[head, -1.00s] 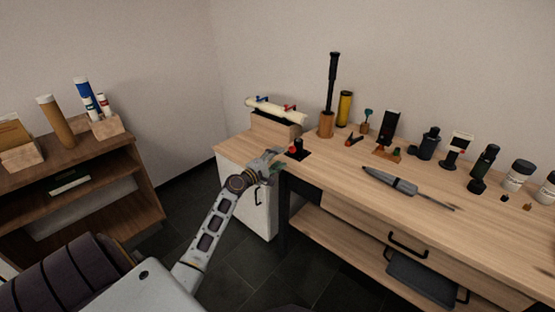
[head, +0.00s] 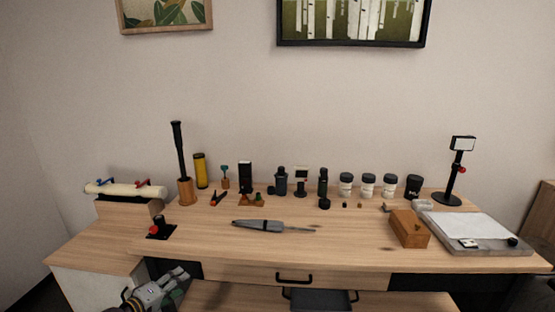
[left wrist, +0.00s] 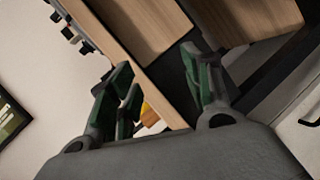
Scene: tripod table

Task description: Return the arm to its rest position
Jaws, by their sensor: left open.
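My left gripper (head: 178,278) is low at the bottom left of the head view, in front of the desk's front edge and below its top. It is open and empty. The left wrist view shows its two green-padded fingers spread apart (left wrist: 155,60), with the desk edge and a drawer front beyond them. Most of my left arm is outside the head view. My right gripper is not in view.
The wooden desk (head: 340,252) carries a black mount with a red knob (head: 159,229), a grey tool (head: 262,226), a wooden box (head: 409,228) and a black pole in a holder (head: 180,150). The drawer handle (head: 294,279) sticks out in front.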

